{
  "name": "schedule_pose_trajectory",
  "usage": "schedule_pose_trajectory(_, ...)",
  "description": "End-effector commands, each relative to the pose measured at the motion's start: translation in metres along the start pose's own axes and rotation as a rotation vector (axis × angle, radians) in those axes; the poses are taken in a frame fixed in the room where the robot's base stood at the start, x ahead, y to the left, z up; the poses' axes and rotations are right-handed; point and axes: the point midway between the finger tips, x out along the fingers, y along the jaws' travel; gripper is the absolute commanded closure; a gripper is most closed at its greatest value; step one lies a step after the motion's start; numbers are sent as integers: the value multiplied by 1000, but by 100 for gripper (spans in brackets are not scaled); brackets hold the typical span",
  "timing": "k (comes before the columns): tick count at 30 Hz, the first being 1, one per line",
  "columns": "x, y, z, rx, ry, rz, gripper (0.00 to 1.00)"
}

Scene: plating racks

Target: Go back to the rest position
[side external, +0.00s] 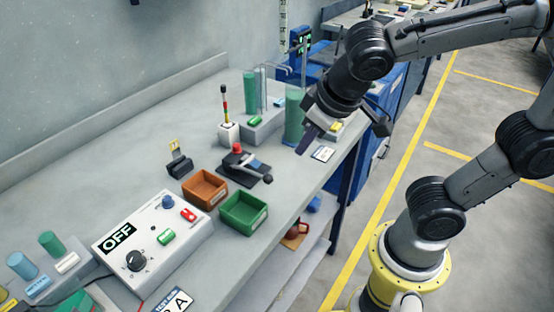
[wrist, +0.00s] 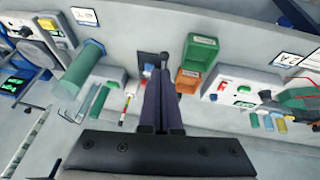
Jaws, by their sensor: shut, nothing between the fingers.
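My gripper (side external: 307,138) hangs over the right part of the workbench (side external: 290,205) in the side view, with its fingers pointing down and to the left. In the wrist view my gripper's two fingers (wrist: 160,80) lie together, shut with nothing between them. The fingers cover part of a dark device with a lever (wrist: 147,60); this device with its red knob (side external: 238,150) stands clear of the fingers in the side view.
An orange bin (side external: 204,189) and a green bin (side external: 243,211) stand side by side near a control box (side external: 153,237) reading OFF. Tall green cylinders (side external: 250,92) stand by the gripper. Free bench lies along the wall; the floor (side external: 440,110) is right.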

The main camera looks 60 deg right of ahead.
Motion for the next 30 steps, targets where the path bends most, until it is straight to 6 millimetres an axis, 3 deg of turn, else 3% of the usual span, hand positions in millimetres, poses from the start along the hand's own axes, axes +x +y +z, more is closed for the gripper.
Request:
schedule_pose_trajectory(4,-15,42,11,183,27,10,100)
schedule_pose_trajectory(9,-28,66,44,260,46,-26,100)
schedule_pose_trajectory(15,-31,58,72,178,64,-95,100)
schedule_pose_trajectory(22,-28,49,77,74,58,-127,100)
schedule_pose_trajectory(26,-29,47,80,165,31,-135,100)
schedule_pose_trajectory(30,-43,42,71,370,-8,-167,100)
